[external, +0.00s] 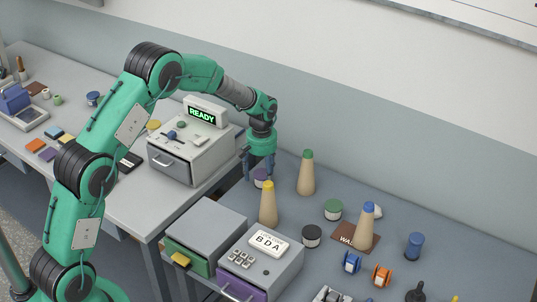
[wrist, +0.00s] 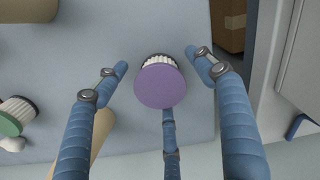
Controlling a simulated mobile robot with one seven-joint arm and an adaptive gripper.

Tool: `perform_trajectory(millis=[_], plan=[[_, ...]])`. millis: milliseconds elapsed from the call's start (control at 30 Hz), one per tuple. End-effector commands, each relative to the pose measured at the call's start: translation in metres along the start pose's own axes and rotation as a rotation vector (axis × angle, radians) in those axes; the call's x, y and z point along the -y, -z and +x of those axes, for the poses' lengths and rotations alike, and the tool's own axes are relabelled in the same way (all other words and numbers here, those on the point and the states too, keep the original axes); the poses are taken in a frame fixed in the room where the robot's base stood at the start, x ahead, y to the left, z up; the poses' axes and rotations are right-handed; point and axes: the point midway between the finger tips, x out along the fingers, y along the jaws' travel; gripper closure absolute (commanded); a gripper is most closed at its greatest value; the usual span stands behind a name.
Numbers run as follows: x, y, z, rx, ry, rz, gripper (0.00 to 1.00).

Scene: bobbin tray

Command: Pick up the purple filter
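The purple filter (external: 261,179) stands upright on the grey-blue table, below my gripper (external: 258,168). In the wrist view its round purple top (wrist: 160,86) faces the camera, with white pleats and a dark rim beyond. My blue-fingered gripper (wrist: 156,60) is open around it. Two fingers stand apart on its left and right, with visible gaps. A third finger reaches up from below; its tip is hidden behind the filter's purple top. In the external view the fingers partly surround the filter, and I cannot tell if any touches it.
Close by stand a yellow-topped cone (external: 268,206) and a green-topped cone (external: 306,175). A green filter (external: 333,209) and a black one (external: 311,236) lie farther right. The READY machine (external: 190,155) stands left, and drawer boxes (external: 207,226) in front.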

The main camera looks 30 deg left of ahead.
Motion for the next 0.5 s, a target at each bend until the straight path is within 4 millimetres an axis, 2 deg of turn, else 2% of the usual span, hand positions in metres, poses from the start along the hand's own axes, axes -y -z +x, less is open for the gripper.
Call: perform_trajectory(millis=[33, 200, 233, 500], plan=[[0.0, 0.0, 0.0, 0.0, 0.0, 0.0, 0.44], [0.0, 0.0, 0.0, 0.0, 0.0, 0.0, 0.78], [0.0, 0.0, 0.0, 0.0, 0.0, 0.0, 0.8], [0.0, 0.0001, -0.0006, 0.0, 0.0, 0.0, 0.8]])
